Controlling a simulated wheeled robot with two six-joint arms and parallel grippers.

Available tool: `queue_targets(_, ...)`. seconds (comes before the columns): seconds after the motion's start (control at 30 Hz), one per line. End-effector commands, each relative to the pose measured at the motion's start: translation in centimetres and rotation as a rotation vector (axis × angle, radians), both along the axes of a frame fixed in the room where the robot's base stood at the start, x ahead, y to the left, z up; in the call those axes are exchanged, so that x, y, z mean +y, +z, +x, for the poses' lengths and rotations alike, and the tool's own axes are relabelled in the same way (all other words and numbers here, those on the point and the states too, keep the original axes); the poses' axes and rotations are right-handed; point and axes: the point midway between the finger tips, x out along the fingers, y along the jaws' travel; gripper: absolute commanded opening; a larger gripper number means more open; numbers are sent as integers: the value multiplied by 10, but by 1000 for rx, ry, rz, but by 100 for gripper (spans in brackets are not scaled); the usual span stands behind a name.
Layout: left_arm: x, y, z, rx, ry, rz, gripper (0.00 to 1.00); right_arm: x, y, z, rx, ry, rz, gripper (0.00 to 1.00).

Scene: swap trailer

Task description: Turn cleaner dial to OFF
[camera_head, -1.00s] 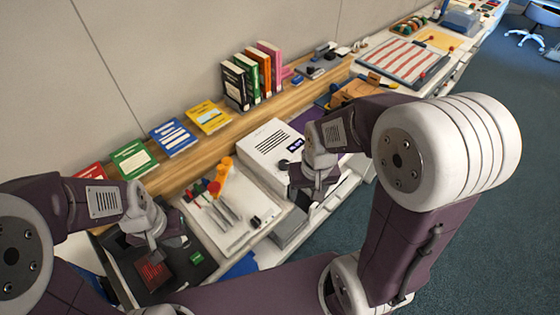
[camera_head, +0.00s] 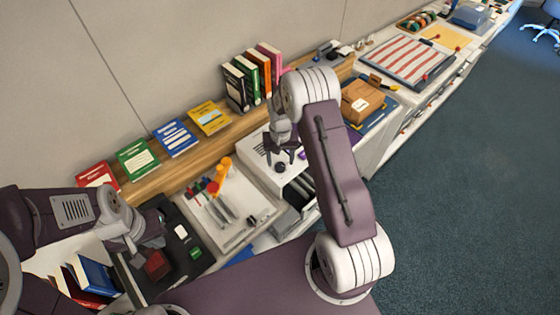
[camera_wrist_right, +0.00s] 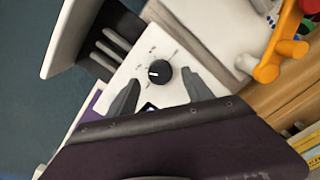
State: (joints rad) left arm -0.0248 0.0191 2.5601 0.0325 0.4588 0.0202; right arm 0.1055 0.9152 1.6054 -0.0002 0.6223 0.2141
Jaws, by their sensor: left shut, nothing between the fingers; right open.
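The cleaner is a white box (camera_head: 254,140) on the bench, with a black round dial (camera_wrist_right: 160,72) on its white panel in the right wrist view. The dial has a white pointer line and small marks around it, too small to read. It also shows as a dark knob in the head view (camera_head: 280,167). My right gripper (camera_head: 283,158) is open above the panel. In the wrist view its two dark fingers (camera_wrist_right: 158,92) lie on either side of the dial, apart from it. My left gripper (camera_head: 160,234) is shut and empty over the black case at the left.
A tray (camera_head: 262,208) with tools and an orange object (camera_head: 222,168) stands left of the cleaner. Several books stand on the wooden shelf (camera_head: 170,175) behind. A brown box (camera_head: 362,101) lies to the right. The floor (camera_head: 460,200) at the right is clear.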

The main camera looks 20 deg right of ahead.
Motion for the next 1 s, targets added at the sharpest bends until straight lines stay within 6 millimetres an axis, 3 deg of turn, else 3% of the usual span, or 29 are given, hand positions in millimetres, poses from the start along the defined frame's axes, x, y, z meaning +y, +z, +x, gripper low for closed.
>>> queue_targets(0.2,0,9,0,0,0,0,0,0,-25,0,0,0,0,60)
queue_targets(0.47,0,8,0,0,0,0,0,0,-28,0,-2,0,-1,60)
queue_targets(0.7,0,8,0,0,0,0,0,0,-28,0,-2,0,-1,0)
queue_targets(1.0,0,6,0,0,0,0,0,0,-29,0,-2,42,0,0)
